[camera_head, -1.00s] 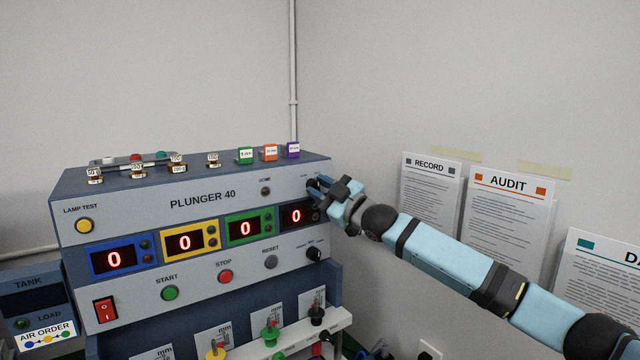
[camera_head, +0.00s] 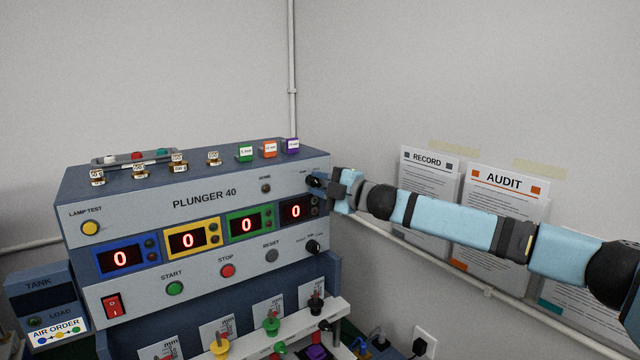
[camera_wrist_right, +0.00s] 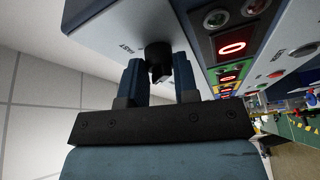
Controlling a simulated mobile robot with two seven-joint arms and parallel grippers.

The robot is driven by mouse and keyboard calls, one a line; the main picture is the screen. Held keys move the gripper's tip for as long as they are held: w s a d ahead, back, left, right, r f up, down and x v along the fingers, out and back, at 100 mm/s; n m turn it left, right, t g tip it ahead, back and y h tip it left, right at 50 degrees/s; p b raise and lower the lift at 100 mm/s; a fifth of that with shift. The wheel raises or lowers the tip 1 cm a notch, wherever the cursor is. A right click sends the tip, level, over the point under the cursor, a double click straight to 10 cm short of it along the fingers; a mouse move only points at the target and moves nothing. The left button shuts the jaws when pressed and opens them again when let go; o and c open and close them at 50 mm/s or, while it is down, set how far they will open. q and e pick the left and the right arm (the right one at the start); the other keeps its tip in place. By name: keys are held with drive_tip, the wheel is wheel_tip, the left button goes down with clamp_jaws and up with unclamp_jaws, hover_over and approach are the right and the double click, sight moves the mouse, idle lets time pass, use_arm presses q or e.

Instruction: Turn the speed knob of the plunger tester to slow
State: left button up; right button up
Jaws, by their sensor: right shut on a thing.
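The plunger tester (camera_head: 140,210) is a blue-grey box with a light front panel marked PLUNGER 40. Its black speed knob (camera_head: 313,181) is at the panel's upper right, partly hidden by my right gripper (camera_head: 323,184). In the right wrist view the knob (camera_wrist_right: 158,55) sits between the two blue fingers of the gripper (camera_wrist_right: 158,75), with the word FAST printed beside it. The gripper is shut on the knob. The knob's exact pointer direction is hard to tell. My left gripper is not in view.
A second black knob (camera_head: 313,247) is below the displays, near the right edge. Four-coloured displays all read 0. Small weights and coloured blocks (camera_head: 269,149) stand on top. RECORD (camera_head: 428,190) and AUDIT (camera_head: 500,220) sheets hang on the wall behind my right arm.

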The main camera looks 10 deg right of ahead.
idle(0.4)
drive_tip(key=o, duration=0.9)
drive_tip(key=shift+s+d+f, duration=0.1)
drive_tip(key=shift+s+d, duration=0.05)
drive_tip(key=r+b+v, duration=0.1)
drive_tip(key=b+v, duration=0.2)
drive_tip(key=v, duration=1)
drive_tip(key=shift+f, duration=0.4)
drive_tip(key=shift+d, duration=0.1)
